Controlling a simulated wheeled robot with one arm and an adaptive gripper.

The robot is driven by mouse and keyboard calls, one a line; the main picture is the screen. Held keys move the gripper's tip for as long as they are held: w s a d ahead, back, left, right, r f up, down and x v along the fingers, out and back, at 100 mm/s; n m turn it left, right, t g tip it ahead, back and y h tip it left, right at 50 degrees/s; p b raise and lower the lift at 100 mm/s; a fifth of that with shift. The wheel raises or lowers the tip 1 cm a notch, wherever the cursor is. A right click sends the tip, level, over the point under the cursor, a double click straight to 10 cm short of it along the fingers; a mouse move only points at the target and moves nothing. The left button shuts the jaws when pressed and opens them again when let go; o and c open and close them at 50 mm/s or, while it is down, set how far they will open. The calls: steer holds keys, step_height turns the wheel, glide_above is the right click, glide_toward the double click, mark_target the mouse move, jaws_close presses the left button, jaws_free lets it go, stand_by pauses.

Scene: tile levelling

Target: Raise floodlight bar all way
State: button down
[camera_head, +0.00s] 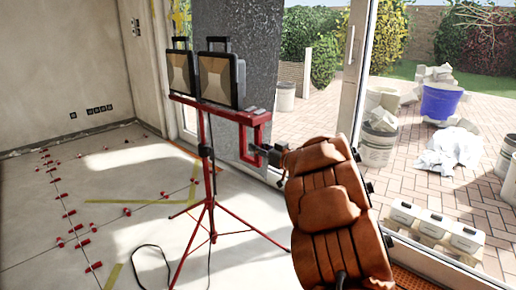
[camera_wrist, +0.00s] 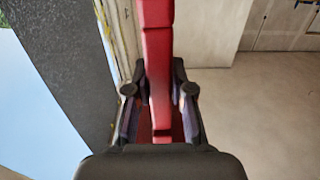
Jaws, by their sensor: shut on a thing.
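The red floodlight bar (camera_head: 216,108) sits on top of a red tripod (camera_head: 209,200) whose legs spread on the tiled floor. Two floodlights (camera_head: 218,79) with black handles stand on the bar. A red loop handle hangs at the bar's right end. My gripper (camera_head: 268,154) is at this handle, reaching in from the right. In the wrist view, the red bar part (camera_wrist: 158,70) runs between the two fingers of my gripper (camera_wrist: 160,105), which are shut on it. The exact contact at the fingertips is partly hidden.
Red tile levelling clips (camera_head: 70,213) lie over the floor at the left. A cable (camera_head: 150,250) lies by the tripod. A grey pillar (camera_head: 236,60) stands behind the bar. A glass door (camera_head: 345,80) is at the right, with buckets (camera_head: 380,140) outside.

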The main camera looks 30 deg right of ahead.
steer(key=shift+r, duration=0.1)
step_height(320, 180, up, 19)
steer(key=p, duration=2)
glide_above(258, 112)
steer(key=shift+w, duration=0.1)
steer(key=c, duration=1.4)
jaws_free()
steer(key=o, duration=0.4)
steer(key=shift+f, duration=0.2)
steer(key=v, duration=1.2)
steer(key=shift+r, duration=0.1)
